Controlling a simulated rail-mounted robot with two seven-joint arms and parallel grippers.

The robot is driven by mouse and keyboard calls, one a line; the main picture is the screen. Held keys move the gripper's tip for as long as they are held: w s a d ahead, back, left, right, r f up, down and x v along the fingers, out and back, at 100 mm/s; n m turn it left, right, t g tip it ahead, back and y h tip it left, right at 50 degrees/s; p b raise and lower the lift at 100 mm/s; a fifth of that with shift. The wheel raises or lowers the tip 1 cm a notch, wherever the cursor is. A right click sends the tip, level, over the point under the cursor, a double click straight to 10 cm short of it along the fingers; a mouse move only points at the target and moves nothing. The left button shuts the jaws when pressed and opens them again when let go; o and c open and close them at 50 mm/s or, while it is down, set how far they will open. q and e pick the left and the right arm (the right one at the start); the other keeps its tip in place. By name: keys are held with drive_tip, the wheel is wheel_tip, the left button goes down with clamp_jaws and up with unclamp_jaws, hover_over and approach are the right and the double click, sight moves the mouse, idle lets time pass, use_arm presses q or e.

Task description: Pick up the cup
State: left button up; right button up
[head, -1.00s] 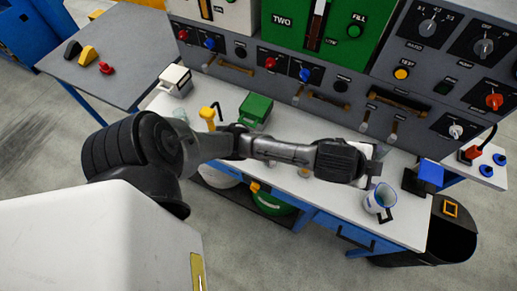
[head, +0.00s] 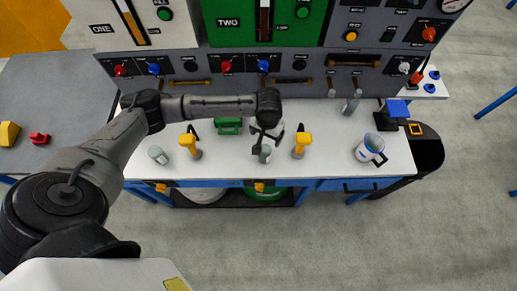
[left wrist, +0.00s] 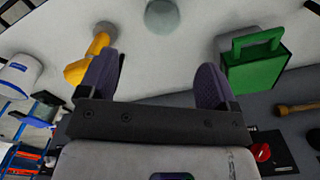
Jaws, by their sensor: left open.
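A small grey-green cup (head: 264,154) stands on the white worktop between a green box and a yellow-topped tool. My left gripper (head: 266,138) is just above and behind it, partly overlapping it in the head view. In the left wrist view the fingers (left wrist: 155,82) are spread with nothing between them, and the round grey cup (left wrist: 162,16) lies ahead of the gap, cut by the top edge. A similar cup (head: 158,155) stands at the worktop's left end. A white jug with a blue rim (head: 370,148) stands at the right. My right gripper does not show.
Yellow tools (head: 190,144) and (head: 301,145) flank the middle of the worktop (head: 335,165). The green box (head: 229,126) with a handle is close by. The control panel (head: 215,88) rises behind. A blue-topped block (head: 397,108) stands at the back right.

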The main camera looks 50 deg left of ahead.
use_arm(q)
drive_tip(key=shift+n, duration=0.7)
wheel_tip(320, 180, down, 9)
drive_tip(key=shift+r+b, duration=0.1)
drive_tip(key=shift+b, duration=0.65)
drive_tip(key=b, duration=0.1)
hover_over(264, 152)
drive_tip(key=s+d, duration=0.2)
drive_tip(key=f, duration=0.4)
drive_tip(key=shift+w+a, duration=0.15)
drive_tip(key=shift+w, duration=0.05)
drive_tip(key=shift+f, duration=0.55)
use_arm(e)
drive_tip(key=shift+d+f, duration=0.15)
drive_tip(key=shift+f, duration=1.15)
